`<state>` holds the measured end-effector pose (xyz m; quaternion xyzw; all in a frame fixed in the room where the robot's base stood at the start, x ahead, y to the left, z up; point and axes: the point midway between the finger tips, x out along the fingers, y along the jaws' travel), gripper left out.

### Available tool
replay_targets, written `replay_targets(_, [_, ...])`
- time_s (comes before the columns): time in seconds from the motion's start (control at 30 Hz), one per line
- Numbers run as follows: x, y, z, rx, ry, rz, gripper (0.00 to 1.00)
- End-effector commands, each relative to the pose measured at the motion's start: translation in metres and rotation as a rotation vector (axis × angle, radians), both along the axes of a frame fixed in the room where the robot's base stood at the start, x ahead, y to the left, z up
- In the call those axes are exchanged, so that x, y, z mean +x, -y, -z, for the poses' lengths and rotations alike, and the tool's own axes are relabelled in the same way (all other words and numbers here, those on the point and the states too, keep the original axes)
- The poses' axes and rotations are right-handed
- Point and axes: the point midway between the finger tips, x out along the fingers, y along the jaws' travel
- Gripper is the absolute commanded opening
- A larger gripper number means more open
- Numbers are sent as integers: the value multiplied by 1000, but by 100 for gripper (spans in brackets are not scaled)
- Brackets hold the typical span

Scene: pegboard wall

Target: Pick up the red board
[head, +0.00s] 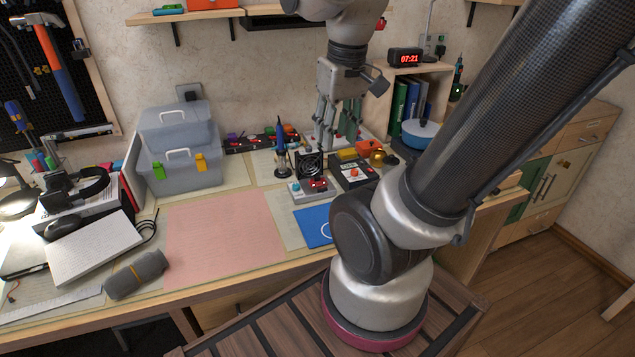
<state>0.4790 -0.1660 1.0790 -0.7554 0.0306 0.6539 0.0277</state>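A small red board-like piece (319,185) lies on the desk, at the front of a group of small electronic parts beside a black fan-like part (309,164). It is small in the picture, and I cannot be sure it is the red board. My gripper (326,148) points down above the back of the desk, behind and slightly above these parts. The gap between its fingertips is hard to make out, and I see no red board in it. A green upright piece with red spots (349,118) shows behind or beside the fingers.
A grey toolbox (180,147) stands to the left. A pink mat (225,240) leaves clear room at the desk's front. A blue sheet (315,226), a black meter-like box (353,172) and a blue pan (421,134) are nearby.

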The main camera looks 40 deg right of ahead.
Motion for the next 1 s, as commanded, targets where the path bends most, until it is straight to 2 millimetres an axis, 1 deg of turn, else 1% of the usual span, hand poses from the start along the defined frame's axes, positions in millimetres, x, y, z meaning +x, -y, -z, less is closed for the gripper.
replay_targets(0.03, [11, 6, 12, 5, -61, 19, 38])
replay_targets(0.13, [35, 18, 34, 12, -147, 4, 38])
replay_targets(0.27, [71, 36, 71, 24, -230, -107, 38])
replay_targets(0.4, [106, 55, 115, 41, -279, -297, 38])
replay_targets(0.47, [120, 63, 133, 47, -287, -390, 38])
replay_targets(0.5, [129, 68, 145, 51, -288, -458, 38])
replay_targets(0.57, [144, 75, 163, 52, -284, -571, 38])
replay_targets(0.6, [154, 80, 174, 50, -275, -655, 38])
replay_targets(0.63, [162, 83, 180, 45, -264, -720, 38])
replay_targets(0.7, [179, 88, 188, 25, -233, -863, 38])
replay_targets(0.83, [207, 95, 182, -40, -163, -1099, 38])
replay_targets(0.9, [214, 97, 180, -65, -143, -1203, 38])
replay_targets(1.0, [217, 97, 181, -86, -129, -1312, 38])
